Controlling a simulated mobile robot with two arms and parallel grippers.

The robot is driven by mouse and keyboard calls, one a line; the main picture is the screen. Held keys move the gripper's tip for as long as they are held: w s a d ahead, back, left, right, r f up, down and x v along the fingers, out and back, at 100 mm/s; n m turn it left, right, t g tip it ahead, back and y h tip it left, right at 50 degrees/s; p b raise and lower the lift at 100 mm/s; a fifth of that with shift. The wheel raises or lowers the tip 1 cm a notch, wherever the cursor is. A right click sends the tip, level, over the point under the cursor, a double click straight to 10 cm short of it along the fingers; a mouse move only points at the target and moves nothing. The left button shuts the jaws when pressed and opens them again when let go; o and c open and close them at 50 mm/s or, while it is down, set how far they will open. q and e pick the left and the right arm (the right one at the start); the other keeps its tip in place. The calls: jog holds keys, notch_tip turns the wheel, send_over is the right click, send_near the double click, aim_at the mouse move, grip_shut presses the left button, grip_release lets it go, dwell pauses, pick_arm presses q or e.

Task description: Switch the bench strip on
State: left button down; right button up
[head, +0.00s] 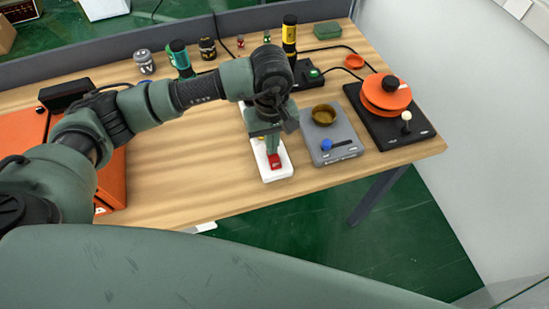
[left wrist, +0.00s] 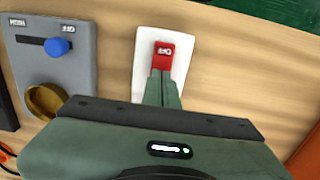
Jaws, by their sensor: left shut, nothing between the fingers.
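The bench strip (head: 280,174) is a white bar lying on the wooden bench with a red switch (head: 275,161) near its front end. In the left wrist view the strip (left wrist: 182,45) lies straight ahead, and the red switch (left wrist: 162,56) shows pale markings. My left gripper (head: 269,150) is shut and empty, pointing down over the strip. In the left wrist view its fingertips (left wrist: 160,76) are at the near edge of the switch; I cannot tell whether they touch it. The gripper hides the strip's back part. My right gripper is not in view.
A grey device (head: 333,148) with a blue knob and brass cup stands close right of the strip. A black base with an orange disc (head: 385,98) is farther right. Bottles and jars line the back. An orange box (head: 112,178) is left; bare wood lies between.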

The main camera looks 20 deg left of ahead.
pick_arm(q)
jog(key=shift+f+b, duration=0.5)
jog(key=shift+f, duration=0.05)
jog(key=shift+r, duration=0.15)
jog(key=shift+r+p, duration=1.3)
jog(key=shift+r, duration=2.15)
